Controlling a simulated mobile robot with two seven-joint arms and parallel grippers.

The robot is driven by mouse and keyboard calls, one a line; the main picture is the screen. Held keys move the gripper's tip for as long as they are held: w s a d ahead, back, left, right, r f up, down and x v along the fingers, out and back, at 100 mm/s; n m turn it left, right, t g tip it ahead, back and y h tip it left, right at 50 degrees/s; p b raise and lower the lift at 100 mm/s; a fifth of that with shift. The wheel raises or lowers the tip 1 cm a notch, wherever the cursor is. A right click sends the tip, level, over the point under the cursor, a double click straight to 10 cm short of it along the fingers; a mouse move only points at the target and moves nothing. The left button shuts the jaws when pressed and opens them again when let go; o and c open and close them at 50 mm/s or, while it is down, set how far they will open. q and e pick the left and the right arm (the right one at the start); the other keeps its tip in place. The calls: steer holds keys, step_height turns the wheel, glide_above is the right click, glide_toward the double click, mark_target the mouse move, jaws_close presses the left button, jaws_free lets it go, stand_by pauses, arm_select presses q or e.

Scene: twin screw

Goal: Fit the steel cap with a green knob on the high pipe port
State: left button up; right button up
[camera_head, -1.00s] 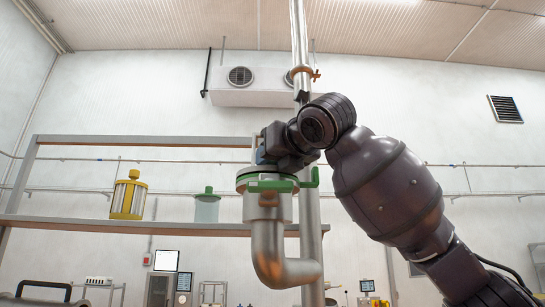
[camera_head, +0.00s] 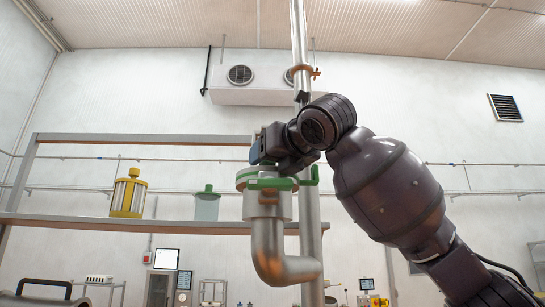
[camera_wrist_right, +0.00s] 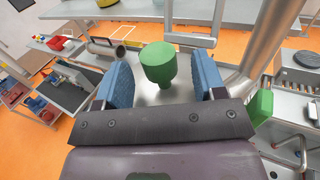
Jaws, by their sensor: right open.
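The cap's green knob (camera_wrist_right: 160,62) stands upright between the two blue fingers of my right gripper (camera_wrist_right: 162,78) in the right wrist view. The gripper is open, with a gap on each side of the knob. A steel surface (camera_wrist_right: 150,95) shows below the knob. In the head view my right gripper (camera_head: 262,150) is just above the top of the high pipe port (camera_head: 268,207), which has a green rim and green clamp parts (camera_head: 272,184). The cap's seating is mostly hidden there by gripper and clamp. My left gripper is not in view.
A vertical steel pipe (camera_head: 299,45) rises just behind the port. A shelf (camera_head: 100,223) behind holds a yellow-framed cylinder (camera_head: 129,196) and a clear container with a green lid (camera_head: 207,206). The space left of the port is open.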

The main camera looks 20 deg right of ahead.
arm_select(q)
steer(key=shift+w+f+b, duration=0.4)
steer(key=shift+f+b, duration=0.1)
steer(key=shift+b, duration=0.55)
arm_select(e)
steer(key=s+d, duration=0.2)
steer(key=s, duration=0.8)
steer(key=shift+s, duration=0.35)
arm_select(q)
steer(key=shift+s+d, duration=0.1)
